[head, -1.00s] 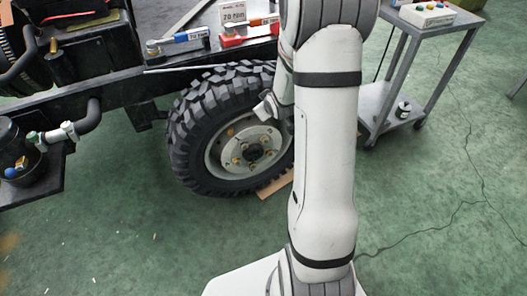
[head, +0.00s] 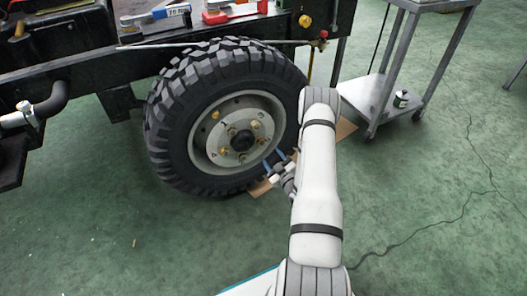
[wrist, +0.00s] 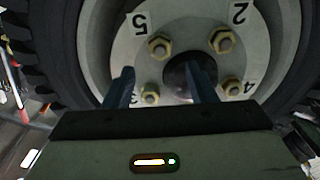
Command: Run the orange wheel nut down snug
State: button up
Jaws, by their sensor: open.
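The wheel hub face (head: 262,120) carries several brass-yellow nuts around a dark centre cap (head: 242,141). A more orange spot (head: 215,115) shows at the upper left of the rim; I cannot tell whether it is a nut. In the wrist view, nuts sit by the painted 5 (wrist: 160,43), 2 (wrist: 222,40), 3 (wrist: 150,93) and 4 (wrist: 232,88); none looks clearly orange. My gripper (head: 275,162) is open and empty, in front of the lower right of the wheel. Its two blue fingers (wrist: 161,70) stand apart before the hub, touching no nut that I can make out.
The knobbly black tyre (head: 172,110) surrounds the rim. The dark chassis rail (head: 85,68) runs above, with blue-handled (head: 168,12) and red (head: 232,11) tools on top. A metal trolley (head: 375,95) stands at right. A flat board (head: 343,130) lies by the tyre. The green floor in front is mostly clear.

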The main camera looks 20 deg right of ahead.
aim_at(262, 144)
jog(key=w+b, duration=0.1)
jog(key=w, duration=0.2)
jog(key=w+b, duration=0.1)
jog(key=w, duration=0.2)
jog(key=shift+w+a+r, duration=0.1)
jog(key=shift+w+a, duration=0.1)
jog(key=shift+w, duration=0.2)
jog(key=shift+c, duration=0.5)
jog(key=c, duration=0.9)
jog(key=m, duration=0.5)
jog(key=shift+m, duration=0.3)
jog(key=o, duration=1)
jog(key=shift+s, duration=0.1)
